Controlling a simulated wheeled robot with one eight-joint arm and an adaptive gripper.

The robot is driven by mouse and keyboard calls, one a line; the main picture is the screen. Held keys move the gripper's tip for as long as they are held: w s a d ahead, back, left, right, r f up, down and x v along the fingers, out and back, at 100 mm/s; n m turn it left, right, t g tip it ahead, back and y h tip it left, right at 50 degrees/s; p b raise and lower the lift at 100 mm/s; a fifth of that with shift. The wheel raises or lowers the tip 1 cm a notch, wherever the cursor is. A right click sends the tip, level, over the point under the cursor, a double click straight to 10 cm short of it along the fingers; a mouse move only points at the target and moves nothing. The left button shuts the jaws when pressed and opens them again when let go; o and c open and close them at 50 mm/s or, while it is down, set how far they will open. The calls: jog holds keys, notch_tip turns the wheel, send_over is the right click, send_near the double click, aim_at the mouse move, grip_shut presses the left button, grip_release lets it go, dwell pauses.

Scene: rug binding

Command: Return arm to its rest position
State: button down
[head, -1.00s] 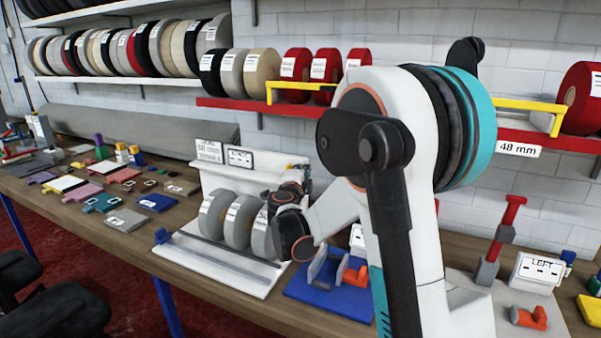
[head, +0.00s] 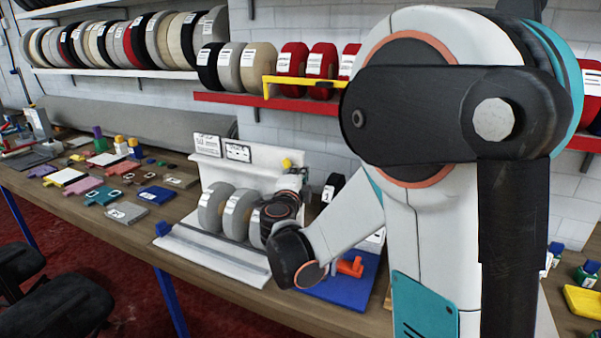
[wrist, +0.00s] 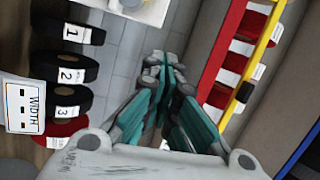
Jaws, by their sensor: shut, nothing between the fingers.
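My gripper (wrist: 163,62) shows in the wrist view with its grey and teal fingers together and nothing between them. It points at the white tiled wall, clear of the things around it. In the head view my arm fills the right centre and bends down over the bench. My gripper cannot be made out there.
Black rolls numbered 1, 2 and 3 (wrist: 70,75) and a WIDTH sign (wrist: 24,103) lie left of my gripper. A red shelf (wrist: 219,55) with red rolls and a yellow bar (wrist: 262,60) is to its right. Grey rolls (head: 238,215) stand on the bench (head: 60,205).

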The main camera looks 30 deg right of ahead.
dwell(0.3)
jog(key=s+a+r+n+t+y, duration=0.2)
jog(key=a+r+n+y, duration=0.25)
jog(key=a+n, duration=0.3)
jog(key=s+a+r+n+t+y, duration=0.2)
jog(key=s+a+r+n+y, duration=0.15)
jog(key=a+n+y, duration=0.45)
jog(key=s+a+f+n+g+y, duration=0.2)
jog(key=s+a+f+n+g, duration=0.4)
jog(key=s, duration=0.5)
jog(key=s+d+f+n+g+h+b, duration=0.1)
jog(key=s+d+f+n+g+h, duration=0.2)
jog(key=s+f, duration=0.7)
jog(key=s+g, duration=0.1)
jog(key=s, duration=0.3)
jog(key=shift+s, duration=0.15)
jog(key=shift+d, duration=0.1)
